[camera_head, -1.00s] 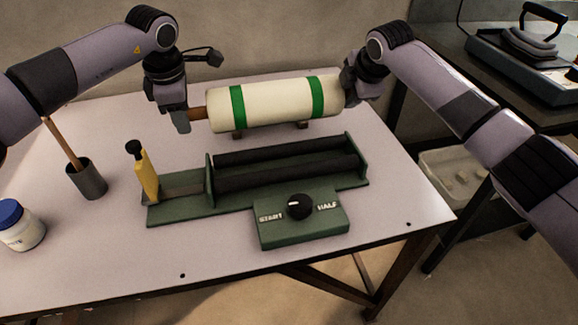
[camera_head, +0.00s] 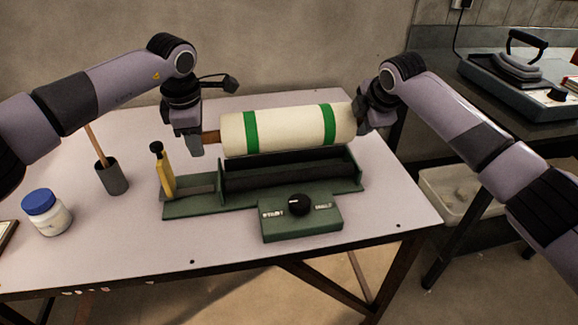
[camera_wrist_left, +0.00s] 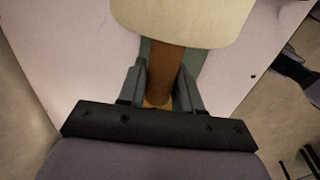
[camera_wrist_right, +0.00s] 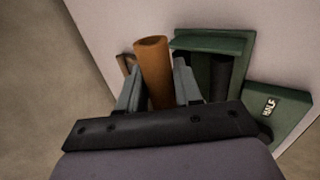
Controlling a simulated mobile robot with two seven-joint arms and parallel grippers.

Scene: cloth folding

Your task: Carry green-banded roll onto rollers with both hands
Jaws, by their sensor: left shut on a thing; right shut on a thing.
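The cream roll (camera_head: 288,130) with two green bands and brown core ends is held level by both grippers, over the back part of the green roller stand (camera_head: 300,222). It hides much of the dark rollers (camera_head: 290,173); whether it touches them is unclear. My left gripper (camera_head: 198,143) is shut on the left core end, also seen between its fingers in the left wrist view (camera_wrist_left: 164,75). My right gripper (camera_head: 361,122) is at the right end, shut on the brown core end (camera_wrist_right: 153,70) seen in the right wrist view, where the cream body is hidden.
The stand carries a yellow black-topped post (camera_head: 163,172) at its left and a black knob (camera_head: 299,204) in front. A grey cup with a stick (camera_head: 112,177) and a blue-lidded jar (camera_head: 46,213) stand left. The table's front right (camera_head: 395,210) is clear.

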